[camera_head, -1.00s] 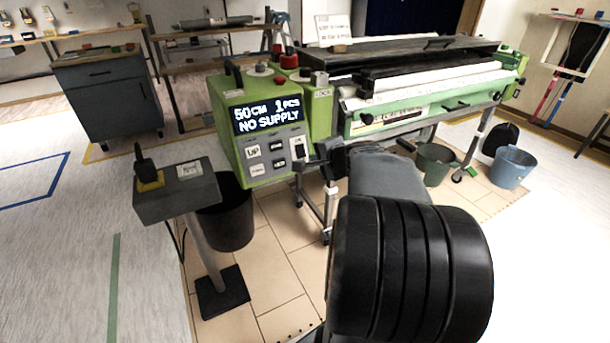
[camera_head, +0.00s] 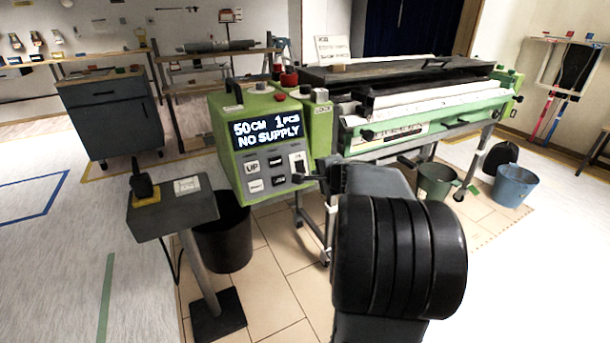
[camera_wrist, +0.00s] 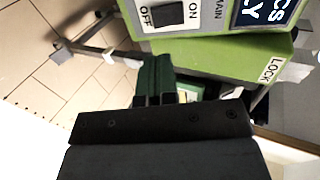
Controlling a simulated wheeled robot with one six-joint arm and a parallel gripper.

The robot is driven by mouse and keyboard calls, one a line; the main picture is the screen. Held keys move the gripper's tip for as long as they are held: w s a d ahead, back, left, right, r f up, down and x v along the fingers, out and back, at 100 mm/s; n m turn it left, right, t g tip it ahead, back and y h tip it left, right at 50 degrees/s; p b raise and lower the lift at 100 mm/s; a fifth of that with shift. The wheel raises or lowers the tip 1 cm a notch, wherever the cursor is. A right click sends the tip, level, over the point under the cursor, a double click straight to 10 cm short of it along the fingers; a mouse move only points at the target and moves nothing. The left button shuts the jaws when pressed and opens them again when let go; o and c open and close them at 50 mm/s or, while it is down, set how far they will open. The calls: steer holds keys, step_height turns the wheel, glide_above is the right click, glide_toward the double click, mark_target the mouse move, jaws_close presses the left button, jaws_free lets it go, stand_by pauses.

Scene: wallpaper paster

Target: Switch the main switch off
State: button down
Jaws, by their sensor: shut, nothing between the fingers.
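The main switch (camera_wrist: 168,15) is a dark rocker on a white plate at the top of the wrist view, between the labels OFF and ON. In the head view, its white plate (camera_head: 298,159) sits at the lower right of the green control box (camera_head: 232,160). The display (camera_head: 268,131) is lit and reads "50CM 1PCS NO SUPPLY". Which way the rocker is tipped is unclear. My gripper (camera_wrist: 153,82) is shut and empty, with its fingertips just below the switch in the wrist view. In the head view, my gripper (camera_head: 305,178) is in front of the panel's lower right; contact cannot be told.
A grey stand (camera_head: 172,212) with a black-and-yellow device is left of the box. A black bin (camera_head: 222,240) stands below it. The long paster machine (camera_head: 400,120) extends right. A green bucket (camera_head: 436,182) and blue bucket (camera_head: 514,185) are on the floor.

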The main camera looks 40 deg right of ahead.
mark_target(302, 170)
steer(key=b+x, duration=0.1)
steer(key=x, duration=0.8)
steer(key=shift+w+b, duration=0.15)
steer(key=shift+b, duration=0.2)
steer(key=shift+w, duration=0.1)
steer(key=shift+w+a+f, duration=0.1)
steer(key=shift+a, duration=0.15)
steer(key=shift+s+d, duration=0.2)
steer(key=shift+s, duration=0.05)
steer(key=shift+d, duration=0.35)
steer(key=shift+w+a+r, duration=0.15)
steer(key=shift+a+r, duration=0.1)
steer(key=shift+a, duration=0.05)
steer(key=shift+r+p, duration=0.6)
